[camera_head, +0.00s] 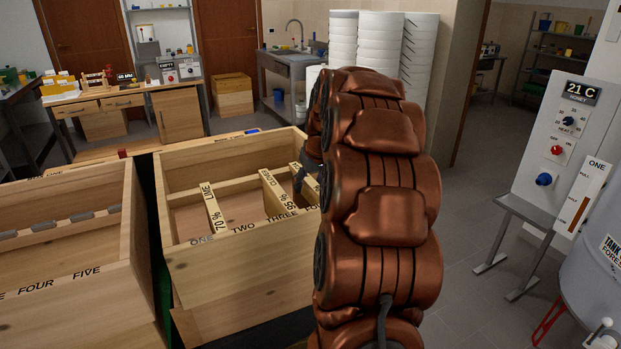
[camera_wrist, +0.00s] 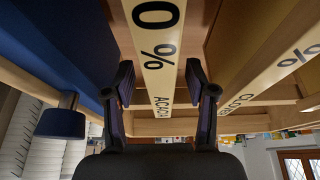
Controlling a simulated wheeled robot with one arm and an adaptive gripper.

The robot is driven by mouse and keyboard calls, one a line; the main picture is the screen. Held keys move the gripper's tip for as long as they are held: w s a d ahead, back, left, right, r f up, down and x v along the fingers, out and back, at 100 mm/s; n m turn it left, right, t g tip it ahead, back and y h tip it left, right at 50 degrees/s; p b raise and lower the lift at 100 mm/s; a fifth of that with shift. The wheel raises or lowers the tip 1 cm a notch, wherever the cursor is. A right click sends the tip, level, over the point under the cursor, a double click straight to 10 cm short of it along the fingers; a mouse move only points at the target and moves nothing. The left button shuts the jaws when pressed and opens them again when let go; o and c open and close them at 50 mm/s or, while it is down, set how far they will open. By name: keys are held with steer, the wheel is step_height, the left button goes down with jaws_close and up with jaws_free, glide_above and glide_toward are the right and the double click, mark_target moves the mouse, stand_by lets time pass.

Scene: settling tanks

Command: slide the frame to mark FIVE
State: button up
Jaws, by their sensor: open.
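In the head view, an open wooden box (camera_head: 240,262) has ONE, TWO, THREE and part of FOUR lettered on its front rim; my arm hides the rim beyond. Inside are a 70 % LIME frame (camera_head: 213,208) by ONE, a CLOVER frame (camera_head: 277,190) by THREE, and a third pale frame (camera_head: 311,187), partly hidden by my arm. In the wrist view, a frame bar (camera_wrist: 156,60) reading "0 % ACACIA" runs between the fingers of my open gripper (camera_wrist: 160,85). The gap on both sides looks clear. Another lettered bar (camera_wrist: 265,84) lies to the right.
A second wooden box (camera_head: 70,305) marked FOUR and FIVE stands close on the left. White stacked tubs (camera_head: 403,50) stand behind my arm. A control panel (camera_head: 557,150) and a metal tank (camera_head: 600,265) stand at right. Floor between is open.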

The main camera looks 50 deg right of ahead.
jaws_close()
stand_by(0.3)
stand_by(0.4)
steer(key=shift+d, duration=0.15)
steer(key=shift+s+d+b, duration=0.15)
steer(key=shift+s+d, duration=0.1)
steer(key=shift+d, duration=0.4)
steer(key=shift+s+d+b, duration=0.1)
steer(key=shift+s+d, duration=0.1)
steer(key=shift+d, duration=0.4)
steer(key=shift+s+d+b, duration=0.15)
steer(key=shift+s+d, duration=0.1)
steer(key=shift+d, duration=0.4)
steer(key=shift+s+d+b, duration=0.1)
steer(key=shift+b, duration=0.4)
